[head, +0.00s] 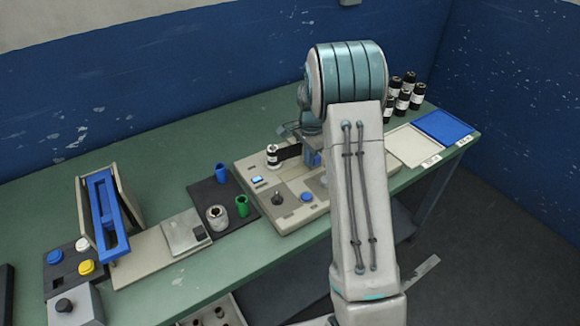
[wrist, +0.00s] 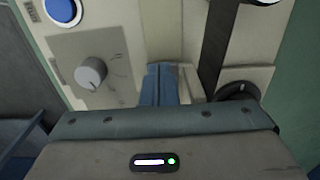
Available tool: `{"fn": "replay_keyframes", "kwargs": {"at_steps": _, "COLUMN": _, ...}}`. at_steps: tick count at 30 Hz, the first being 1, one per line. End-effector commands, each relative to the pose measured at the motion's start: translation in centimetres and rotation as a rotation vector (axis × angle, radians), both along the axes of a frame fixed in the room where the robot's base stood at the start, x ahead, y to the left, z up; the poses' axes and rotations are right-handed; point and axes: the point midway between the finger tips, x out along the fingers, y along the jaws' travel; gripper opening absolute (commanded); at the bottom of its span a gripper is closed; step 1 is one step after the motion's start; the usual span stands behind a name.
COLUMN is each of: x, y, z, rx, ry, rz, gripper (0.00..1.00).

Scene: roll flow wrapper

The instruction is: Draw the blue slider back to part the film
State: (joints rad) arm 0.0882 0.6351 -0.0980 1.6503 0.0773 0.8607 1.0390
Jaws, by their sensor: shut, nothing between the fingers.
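The wrapper (head: 285,215) is a beige machine on the green bench, with its panel close below me in the wrist view. Dark film (head: 290,152) runs from a roll (head: 272,155) toward my gripper; it shows as a dark band (wrist: 214,45) in the wrist view. My gripper (wrist: 159,70) is shut and empty, its two blue-grey fingers together over a pale recess between the knob panel and the film. In the head view my arm hides much of it. I cannot clearly tell the blue slider apart from my fingers there.
A grey knob (wrist: 91,74) and a blue button (wrist: 62,10) are left of my fingers. A dark round part (wrist: 238,92) is at right. Several black bottles (head: 404,92) and a blue tray (head: 443,126) stand behind my arm. Green and blue cups (head: 242,206) stand left.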

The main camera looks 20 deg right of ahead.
Motion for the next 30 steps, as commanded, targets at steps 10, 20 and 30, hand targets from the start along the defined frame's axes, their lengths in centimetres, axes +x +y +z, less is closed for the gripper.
{"fn": "replay_keyframes", "kwargs": {"at_steps": 10, "x": 0.4, "y": -1.3, "z": 0.0, "rx": -0.001, "ry": 0.000, "rz": 0.000, "gripper": 0.00}}
{"fn": "replay_keyframes", "kwargs": {"at_steps": 20, "x": 0.1, "y": -0.2, "z": 0.0, "rx": -0.001, "ry": 0.000, "rz": 0.001, "gripper": 0.00}}
{"fn": "replay_keyframes", "kwargs": {"at_steps": 30, "x": 0.1, "y": -0.2, "z": 2.1, "rx": -0.002, "ry": -0.002, "rz": 0.000, "gripper": 0.00}}
